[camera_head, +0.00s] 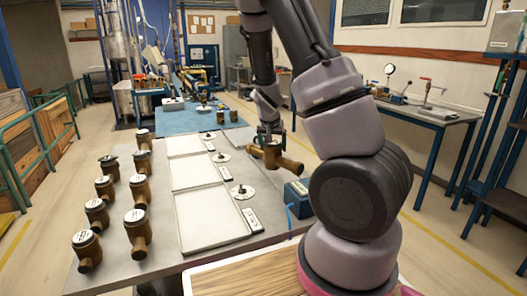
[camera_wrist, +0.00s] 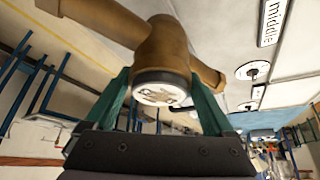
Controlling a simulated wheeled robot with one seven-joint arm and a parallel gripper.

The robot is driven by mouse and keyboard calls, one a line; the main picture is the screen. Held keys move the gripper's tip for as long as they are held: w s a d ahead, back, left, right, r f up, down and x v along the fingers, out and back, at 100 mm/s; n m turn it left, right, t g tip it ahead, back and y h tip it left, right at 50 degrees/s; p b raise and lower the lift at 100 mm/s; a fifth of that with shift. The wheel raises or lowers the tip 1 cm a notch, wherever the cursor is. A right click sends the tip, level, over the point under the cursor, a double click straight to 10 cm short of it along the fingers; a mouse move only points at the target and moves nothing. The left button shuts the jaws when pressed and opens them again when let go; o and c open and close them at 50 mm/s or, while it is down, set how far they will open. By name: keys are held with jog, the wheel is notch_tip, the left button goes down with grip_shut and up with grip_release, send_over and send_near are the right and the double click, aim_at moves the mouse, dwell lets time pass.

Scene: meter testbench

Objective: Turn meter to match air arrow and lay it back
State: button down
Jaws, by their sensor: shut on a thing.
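My gripper (camera_head: 268,138) is shut on a brass meter (camera_head: 274,158) and holds it above the right side of the bench. In the wrist view, the green fingers of my gripper (camera_wrist: 162,100) clasp the meter's round neck. The brass meter (camera_wrist: 170,50) has its pipe stubs pointing up-left and down-right there, and its pale round face (camera_wrist: 162,92) with a dark mark points towards the camera. A white disc with a small dark piece on it (camera_head: 221,157) lies on the bench left of the held meter. I cannot read an air arrow on it.
Three pale panels (camera_head: 195,172) run along the bench (camera_head: 165,238), with small labels beside them; one reads "middle" (camera_wrist: 271,20). Another white disc (camera_head: 242,191) lies nearer. Several brass meters (camera_head: 137,226) stand at the left. A dark teal box (camera_head: 299,198) sits at the right edge.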

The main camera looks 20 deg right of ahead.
jog(key=d+r+m+g+h, duration=0.1)
jog(key=d+r+m+h, duration=0.1)
jog(key=d+r+m, duration=0.2)
jog(key=f, duration=0.4)
jog(key=shift+w+d+f, duration=0.15)
jog(key=shift+w+f, duration=0.25)
dwell(0.3)
jog(key=shift+s, duration=0.15)
dwell(0.5)
jog(key=shift+f, duration=1.6)
dwell(0.9)
grip_release()
